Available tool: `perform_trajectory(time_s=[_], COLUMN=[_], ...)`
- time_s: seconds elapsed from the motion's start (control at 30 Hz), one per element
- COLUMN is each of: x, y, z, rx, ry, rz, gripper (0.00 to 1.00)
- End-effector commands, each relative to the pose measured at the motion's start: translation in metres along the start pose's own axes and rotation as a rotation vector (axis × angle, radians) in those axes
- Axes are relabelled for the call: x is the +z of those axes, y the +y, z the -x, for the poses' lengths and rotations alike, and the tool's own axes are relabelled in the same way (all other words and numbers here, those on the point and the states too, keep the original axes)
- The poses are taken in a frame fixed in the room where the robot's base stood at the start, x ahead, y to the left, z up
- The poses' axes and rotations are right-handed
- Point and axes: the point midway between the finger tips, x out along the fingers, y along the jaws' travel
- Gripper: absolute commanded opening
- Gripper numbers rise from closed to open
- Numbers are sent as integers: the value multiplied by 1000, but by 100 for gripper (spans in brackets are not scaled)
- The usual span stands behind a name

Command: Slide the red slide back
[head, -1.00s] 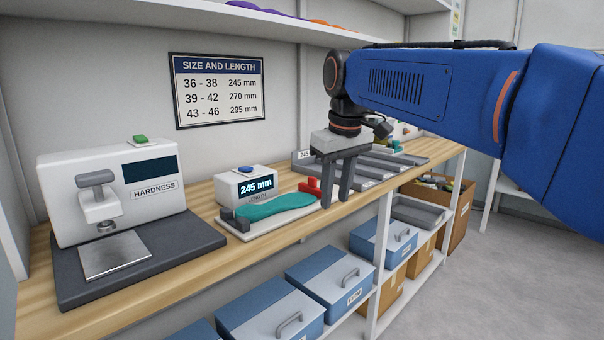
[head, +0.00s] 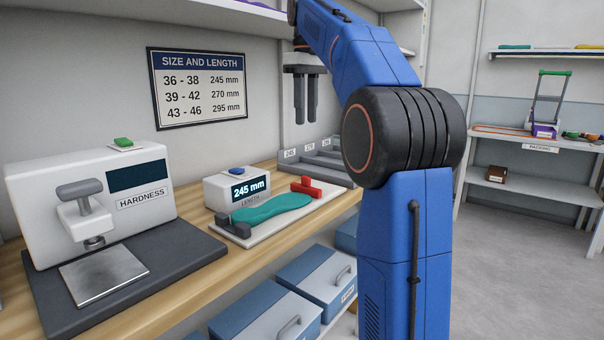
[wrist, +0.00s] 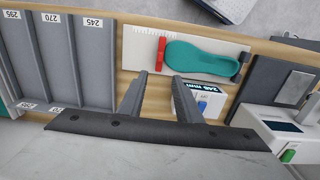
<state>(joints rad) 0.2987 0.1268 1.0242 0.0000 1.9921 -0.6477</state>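The red slide (head: 306,187) stands at the right end of the white length gauge (head: 248,240), beside the toe of a teal insole (head: 270,208) lying on it. The wrist view also shows the red slide (wrist: 160,54) close to the toe of the insole (wrist: 200,58); I cannot tell whether they touch. The gauge display (head: 249,188) reads 245 mm. My gripper (head: 305,121) points down, raised above the bench and apart from the slide. In the wrist view its fingers (wrist: 158,80) are parted with nothing between them.
The hardness tester (head: 90,200) stands left of the gauge. Grey trays (head: 318,165) labelled by size lie to its right. A size chart (head: 197,88) hangs on the wall behind. Blue boxes (head: 265,315) sit below the bench. A packing shelf (head: 540,140) stands far right.

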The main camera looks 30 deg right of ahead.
Motion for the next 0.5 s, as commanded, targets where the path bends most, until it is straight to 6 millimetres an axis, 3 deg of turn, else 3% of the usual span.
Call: perform_trajectory(time_s=[0.17, 0.5], x=[1, 1], y=[-1, -1], z=[-16, -74], rx=[0, 0], ry=[0, 0], rz=[0, -1], gripper=[31, 31])
